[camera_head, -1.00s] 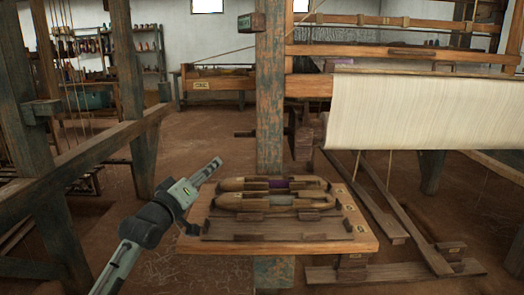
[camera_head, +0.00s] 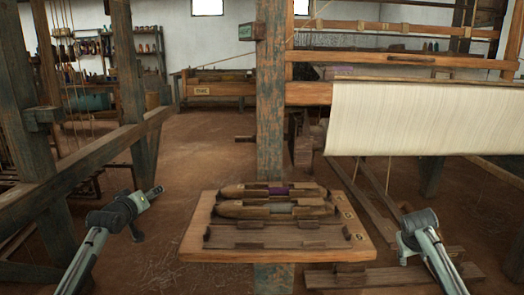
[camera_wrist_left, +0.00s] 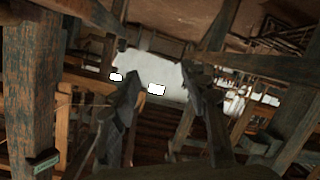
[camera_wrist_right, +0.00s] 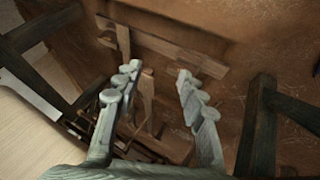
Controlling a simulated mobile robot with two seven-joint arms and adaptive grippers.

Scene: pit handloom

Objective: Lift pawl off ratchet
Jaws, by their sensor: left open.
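In the head view, a dark wooden block-like part (camera_head: 303,140) sits by the left end of the cloth beam, partly behind the upright post. It may be the ratchet, but its teeth and the pawl cannot be made out. My right gripper (camera_head: 412,235) is at the lower right, below the cloth and well apart from that part. The right wrist view shows its two fingers (camera_wrist_right: 160,72) spread, with nothing between them. My left gripper (camera_head: 152,194) is left of the tray, in free air. Its fingers (camera_wrist_left: 160,72) are apart and empty in the left wrist view.
A wooden tray (camera_head: 195,245) with two shuttles (camera_head: 275,209) stands in front of the blue-worn post (camera_head: 271,95). White cloth (camera_head: 425,118) hangs at the right. Slanting treadle bars lie below it. A frame rail (camera_head: 95,155) runs along the left. Open floor lies between.

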